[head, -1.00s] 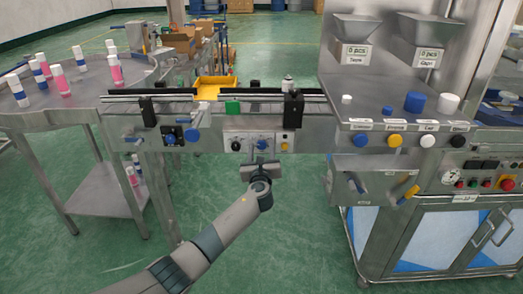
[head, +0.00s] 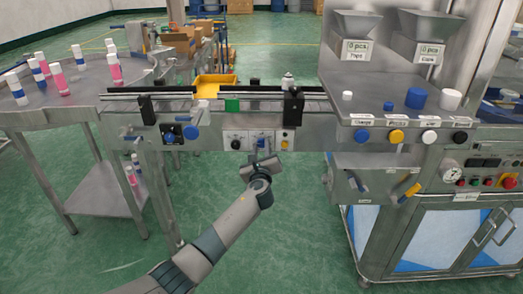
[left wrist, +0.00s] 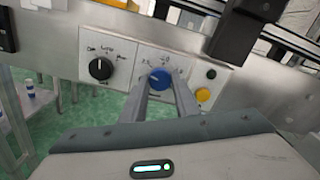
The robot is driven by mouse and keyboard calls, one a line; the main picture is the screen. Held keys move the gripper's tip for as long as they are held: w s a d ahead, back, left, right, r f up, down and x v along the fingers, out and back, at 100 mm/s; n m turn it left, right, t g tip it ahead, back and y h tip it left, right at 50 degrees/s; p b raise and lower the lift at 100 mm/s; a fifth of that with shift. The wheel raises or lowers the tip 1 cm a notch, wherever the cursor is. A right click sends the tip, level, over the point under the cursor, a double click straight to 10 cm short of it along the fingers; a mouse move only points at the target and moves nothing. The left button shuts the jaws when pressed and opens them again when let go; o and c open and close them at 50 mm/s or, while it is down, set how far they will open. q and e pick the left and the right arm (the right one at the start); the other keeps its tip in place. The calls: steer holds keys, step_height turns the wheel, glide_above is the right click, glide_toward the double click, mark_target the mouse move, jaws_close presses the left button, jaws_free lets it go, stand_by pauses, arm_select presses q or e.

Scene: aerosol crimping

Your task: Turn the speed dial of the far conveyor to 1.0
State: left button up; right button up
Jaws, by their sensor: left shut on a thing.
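The conveyor (head: 215,95) runs across the middle of the head view, with a light control panel on its front. The blue speed dial (left wrist: 160,77) is on that panel, right of a black knob (left wrist: 100,68). My left gripper (head: 261,151) reaches up to the panel from below. In the left wrist view its two fingers (left wrist: 162,90) are shut on the blue dial, one on each side. The dial is partly covered by the fingers in the head view (head: 261,141). The scale marks are too small to read surely. My right gripper is out of view.
A yellow button (left wrist: 203,95) and a dark button (left wrist: 211,73) sit right of the dial. A black bracket (left wrist: 233,38) juts out above them. A round table (head: 75,85) with bottles stands left, and a steel machine (head: 420,180) stands right.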

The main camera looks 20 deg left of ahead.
arm_select(q)
steer(key=n+b, duration=0.2)
steer(key=n, duration=0.2)
steer(key=shift+f+n, duration=0.15)
steer(key=shift+n, duration=0.15)
steer(key=n+b, duration=0.1)
steer(key=n, duration=0.2)
steer(key=shift+n+b, duration=0.45)
steer(key=shift+n, duration=0.25)
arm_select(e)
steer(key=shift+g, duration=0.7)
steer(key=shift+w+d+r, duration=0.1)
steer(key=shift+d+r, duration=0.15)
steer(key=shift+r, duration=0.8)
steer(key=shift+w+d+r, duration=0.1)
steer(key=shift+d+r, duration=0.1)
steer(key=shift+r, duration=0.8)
arm_select(q)
steer(key=o, duration=1.1)
steer(key=shift+c, duration=0.2)
steer(key=shift+s, duration=0.1)
steer(key=v, duration=1.7)
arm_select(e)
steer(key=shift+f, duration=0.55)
